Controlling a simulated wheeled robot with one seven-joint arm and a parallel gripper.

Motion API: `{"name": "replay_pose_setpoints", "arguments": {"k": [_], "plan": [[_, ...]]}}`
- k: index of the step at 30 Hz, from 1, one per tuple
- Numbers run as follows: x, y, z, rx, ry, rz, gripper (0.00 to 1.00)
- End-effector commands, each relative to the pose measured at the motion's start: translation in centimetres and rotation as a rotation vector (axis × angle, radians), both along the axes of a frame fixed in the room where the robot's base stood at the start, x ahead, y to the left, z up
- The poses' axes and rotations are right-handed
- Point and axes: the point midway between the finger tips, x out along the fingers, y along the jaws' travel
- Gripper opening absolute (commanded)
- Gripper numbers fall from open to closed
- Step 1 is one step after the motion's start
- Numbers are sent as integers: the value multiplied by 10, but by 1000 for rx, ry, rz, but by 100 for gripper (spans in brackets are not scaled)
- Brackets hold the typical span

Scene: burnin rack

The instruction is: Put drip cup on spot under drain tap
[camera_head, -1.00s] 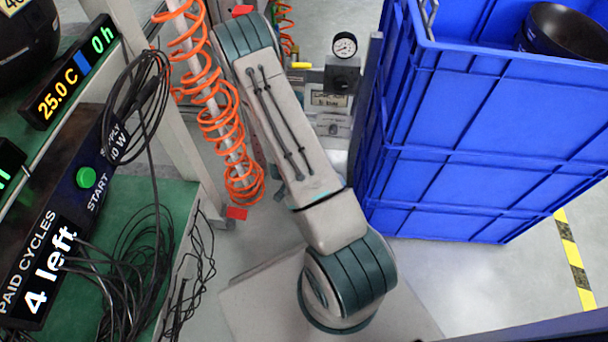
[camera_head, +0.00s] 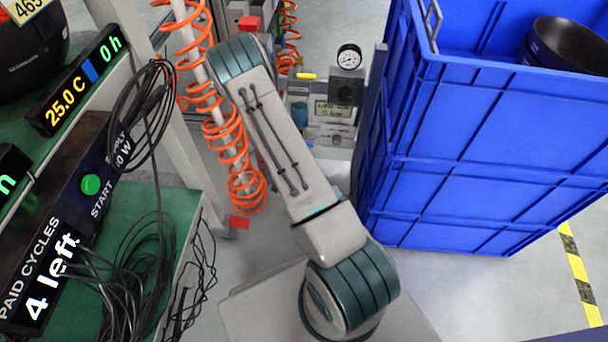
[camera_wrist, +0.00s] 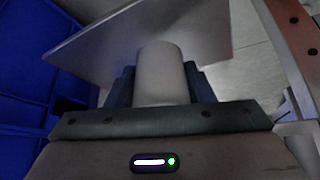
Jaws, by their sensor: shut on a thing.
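In the wrist view a plain pale grey cylinder (camera_wrist: 162,75), which looks like the drip cup, stands between the two dark fingers of my gripper (camera_wrist: 160,85). The fingers are shut on its sides. In the head view my arm hides the gripper and the cup. A small yellow handle (camera_head: 305,76), possibly of the drain tap, shows beyond my arm, left of a round gauge (camera_head: 348,57). A small label plate (camera_head: 334,109) is below the gauge, its text too small to read. I cannot make out the spot under the tap.
Tall stacked blue crates (camera_head: 480,150) stand close on the right, with a dark bowl (camera_head: 568,45) in the top one. An orange coiled hose (camera_head: 235,165) hangs left of my arm. A green bench (camera_head: 120,215) with loose black cables and a cycle counter (camera_head: 55,240) is at left.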

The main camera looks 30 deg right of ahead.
Motion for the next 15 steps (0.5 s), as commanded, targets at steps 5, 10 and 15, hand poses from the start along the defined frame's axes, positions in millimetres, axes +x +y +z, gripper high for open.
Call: {"name": "replay_pose_setpoints", "arguments": {"k": [5,10,15], "plan": [[18,-4,-2,-1,0,2,26],[32,-6,-2,0,-1,1,26],[31,-6,-15,1,1,0,26]]}}
